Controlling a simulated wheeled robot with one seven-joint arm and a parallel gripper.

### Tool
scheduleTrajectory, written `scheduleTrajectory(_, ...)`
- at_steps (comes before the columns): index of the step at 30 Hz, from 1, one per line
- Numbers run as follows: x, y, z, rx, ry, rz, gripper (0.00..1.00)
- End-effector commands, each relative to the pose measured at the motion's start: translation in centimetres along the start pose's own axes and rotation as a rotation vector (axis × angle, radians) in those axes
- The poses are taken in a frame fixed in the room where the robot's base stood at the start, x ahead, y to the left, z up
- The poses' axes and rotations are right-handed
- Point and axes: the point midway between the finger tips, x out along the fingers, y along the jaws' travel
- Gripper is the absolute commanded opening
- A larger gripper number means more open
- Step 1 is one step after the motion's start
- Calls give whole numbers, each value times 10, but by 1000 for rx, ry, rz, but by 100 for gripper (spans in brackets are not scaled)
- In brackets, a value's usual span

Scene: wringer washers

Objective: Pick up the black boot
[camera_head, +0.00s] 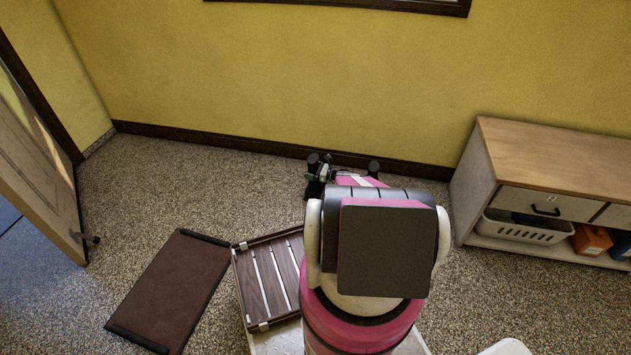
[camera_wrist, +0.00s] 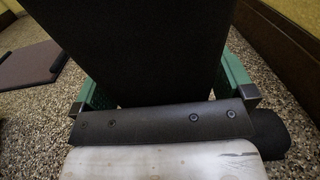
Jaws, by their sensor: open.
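My gripper (camera_head: 322,174) is low near the back wall in the head view, partly hidden by my own arm. In the wrist view my gripper (camera_wrist: 165,88) is open, with a green finger on each side. A large, dark, flat-looking surface (camera_wrist: 150,45) fills the space between the fingers and runs up out of the picture. I cannot tell for sure that it is the black boot, or whether the fingers touch it. No whole boot shape shows in the head view; small black parts near the gripper are too small to tell apart.
A brown mat (camera_head: 178,280) lies on the speckled floor at left; a wooden slatted rack (camera_head: 258,284) is beside it. An open door (camera_head: 38,180) stands far left. A cabinet (camera_head: 478,190) with a white basket (camera_head: 525,230) stands right. A dark baseboard (camera_head: 220,148) edges the yellow wall.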

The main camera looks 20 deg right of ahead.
Motion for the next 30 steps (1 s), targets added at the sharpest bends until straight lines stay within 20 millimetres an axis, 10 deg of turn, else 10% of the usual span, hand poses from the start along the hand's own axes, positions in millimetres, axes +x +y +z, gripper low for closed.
scheduleTrajectory(5,0,0,0,0,0,-1,100)
scheduleTrajectory(13,0,0,0,0,0,-1,19)
scheduleTrajectory(30,0,1,18,-3,-2,-1,18)
